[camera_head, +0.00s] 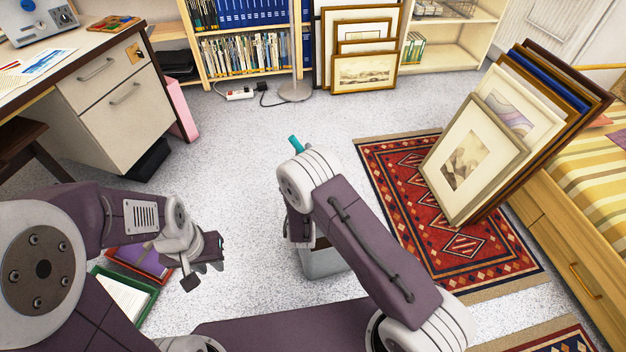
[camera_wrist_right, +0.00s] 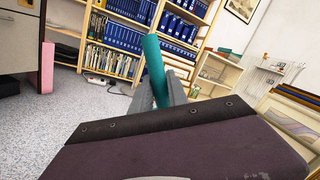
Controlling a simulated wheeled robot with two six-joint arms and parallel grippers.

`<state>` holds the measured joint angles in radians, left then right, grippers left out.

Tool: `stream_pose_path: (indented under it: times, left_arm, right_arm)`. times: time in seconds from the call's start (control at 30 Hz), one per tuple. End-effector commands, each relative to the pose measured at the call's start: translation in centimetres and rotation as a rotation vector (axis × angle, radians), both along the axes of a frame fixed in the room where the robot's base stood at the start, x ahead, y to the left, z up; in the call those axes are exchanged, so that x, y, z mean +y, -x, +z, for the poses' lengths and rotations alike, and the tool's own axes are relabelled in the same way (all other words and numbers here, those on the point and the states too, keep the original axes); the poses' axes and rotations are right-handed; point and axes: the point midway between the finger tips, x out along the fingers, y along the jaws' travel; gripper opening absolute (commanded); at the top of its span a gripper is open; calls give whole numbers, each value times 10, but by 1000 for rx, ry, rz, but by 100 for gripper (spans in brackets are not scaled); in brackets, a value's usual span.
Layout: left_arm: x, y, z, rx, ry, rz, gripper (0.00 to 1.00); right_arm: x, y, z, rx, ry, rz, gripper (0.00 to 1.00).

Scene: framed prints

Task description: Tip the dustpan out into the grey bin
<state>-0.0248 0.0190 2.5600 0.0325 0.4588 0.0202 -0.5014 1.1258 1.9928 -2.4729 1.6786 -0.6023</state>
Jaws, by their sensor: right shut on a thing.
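The dustpan's teal handle (camera_wrist_right: 155,70) stands up, tilted, between the fingers of my right gripper (camera_wrist_right: 168,88) in the right wrist view. My right gripper is shut on it. In the head view only the teal handle end (camera_head: 295,143) shows beyond my right arm; the pan itself is hidden, so I cannot see what it holds. The grey bin (camera_head: 322,264) stands on the floor below and partly behind my right arm; its opening is mostly hidden. My left gripper (camera_head: 205,273) is empty, its fingers apart, above the floor at the left.
A red tray (camera_head: 122,270) and a green tray (camera_head: 142,305) lie on the floor by my left arm. Framed prints (camera_head: 468,165) lean over a red patterned rug (camera_head: 410,180) at the right. A desk (camera_head: 115,105) stands left. The middle floor is clear.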

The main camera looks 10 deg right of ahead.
Motion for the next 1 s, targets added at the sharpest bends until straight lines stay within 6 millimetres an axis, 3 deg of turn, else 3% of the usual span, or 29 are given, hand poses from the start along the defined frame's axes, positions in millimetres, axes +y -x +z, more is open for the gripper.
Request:
stream_pose_path:
  times: [0.17,1.0]
  left_arm:
    - [0,0,3,0,0,0,25]
    - [0,0,88,0,0,0,25]
  right_arm:
    - [0,0,2,1,5,0,0]
    - [0,0,41,197,369,0,0]
